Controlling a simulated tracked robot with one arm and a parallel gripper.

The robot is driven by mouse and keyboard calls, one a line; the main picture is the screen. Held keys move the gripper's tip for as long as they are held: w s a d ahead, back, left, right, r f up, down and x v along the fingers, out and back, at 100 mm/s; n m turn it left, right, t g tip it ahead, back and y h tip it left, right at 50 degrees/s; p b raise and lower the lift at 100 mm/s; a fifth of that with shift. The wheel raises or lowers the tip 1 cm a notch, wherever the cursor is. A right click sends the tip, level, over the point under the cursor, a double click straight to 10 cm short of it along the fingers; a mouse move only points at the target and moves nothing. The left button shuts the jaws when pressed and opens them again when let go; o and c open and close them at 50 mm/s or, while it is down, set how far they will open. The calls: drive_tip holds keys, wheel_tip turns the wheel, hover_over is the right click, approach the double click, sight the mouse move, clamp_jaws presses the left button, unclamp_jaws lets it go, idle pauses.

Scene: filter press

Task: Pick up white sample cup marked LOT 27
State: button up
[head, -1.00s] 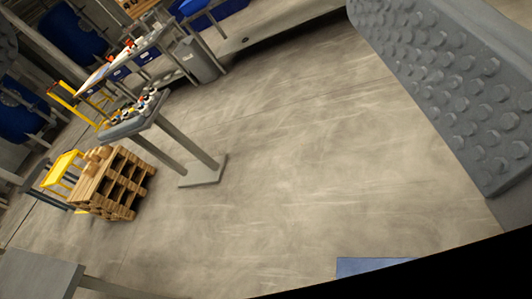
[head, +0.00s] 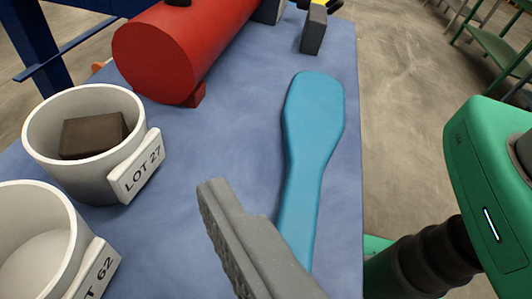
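The white sample cup marked LOT 27 (head: 80,183) stands upright on the blue table top at the left. Its label plate (head: 137,168) faces right, and a dark brown block (head: 93,135) lies inside it. A second white cup (head: 35,260) marked with a number ending in 62 stands nearer and looks empty; the frame cuts it off. One grey finger of my gripper (head: 208,200) shows at the lower middle, to the right of both cups and apart from them. Its ridged pad faces left with nothing against it. The other finger is out of view.
A blue spatula-like tool (head: 310,125) lies right of my finger, partly hidden by it. A red cylinder (head: 175,50) lies behind the cups. A dark grey block (head: 314,30) is at the back. The table's right edge (head: 360,150) drops to floor. Green shelving (head: 500,45) stands far right.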

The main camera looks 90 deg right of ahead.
drive_tip(key=b, duration=0.2)
approach(91, 106)
drive_tip(key=x, duration=0.4)
drive_tip(key=shift+w+d+f, duration=0.1)
drive_tip(key=shift+w+d, duration=0.05)
idle(0.5)
drive_tip(key=c, duration=1)
